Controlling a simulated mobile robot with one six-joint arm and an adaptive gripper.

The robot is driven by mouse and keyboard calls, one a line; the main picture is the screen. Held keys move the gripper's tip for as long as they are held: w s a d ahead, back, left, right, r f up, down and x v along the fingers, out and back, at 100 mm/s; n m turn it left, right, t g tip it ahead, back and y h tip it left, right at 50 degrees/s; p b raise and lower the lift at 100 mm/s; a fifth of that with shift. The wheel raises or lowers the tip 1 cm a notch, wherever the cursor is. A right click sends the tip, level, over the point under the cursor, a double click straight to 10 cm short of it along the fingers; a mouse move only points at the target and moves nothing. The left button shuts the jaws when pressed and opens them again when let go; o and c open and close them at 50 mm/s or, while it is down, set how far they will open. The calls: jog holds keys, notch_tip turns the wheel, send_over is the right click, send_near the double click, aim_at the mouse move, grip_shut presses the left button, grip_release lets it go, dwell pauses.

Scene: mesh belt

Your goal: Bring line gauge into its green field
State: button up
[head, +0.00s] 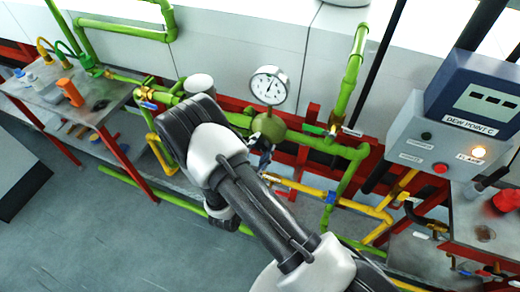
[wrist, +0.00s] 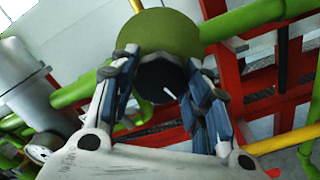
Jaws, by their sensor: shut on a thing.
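The line gauge (head: 269,86) is a round white dial above a green rounded regulator body (head: 268,126) on the green pipe. Its needle stands roughly upright; a green field is too small to make out. In the wrist view the green body (wrist: 160,32) is at top centre, with a dark knob (wrist: 160,80) bearing a white pointer line in front of it. My gripper (wrist: 163,72) is shut on this knob, one finger on each side. In the head view my arm covers part of the gripper, and the knob is mostly hidden.
Green and yellow pipes and a red frame (wrist: 285,75) surround the knob closely. A grey cylinder (wrist: 25,80) stands at left. A blue-grey panel (head: 474,95) marked "DEW POINT C" with a lit orange lamp is at right. A cluttered bench (head: 75,110) is at left; the floor in front is clear.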

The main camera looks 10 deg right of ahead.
jog(key=shift+m+b, duration=0.65)
jog(key=shift+m, duration=0.45)
jog(key=o, duration=1.1)
jog(key=v, duration=1.2)
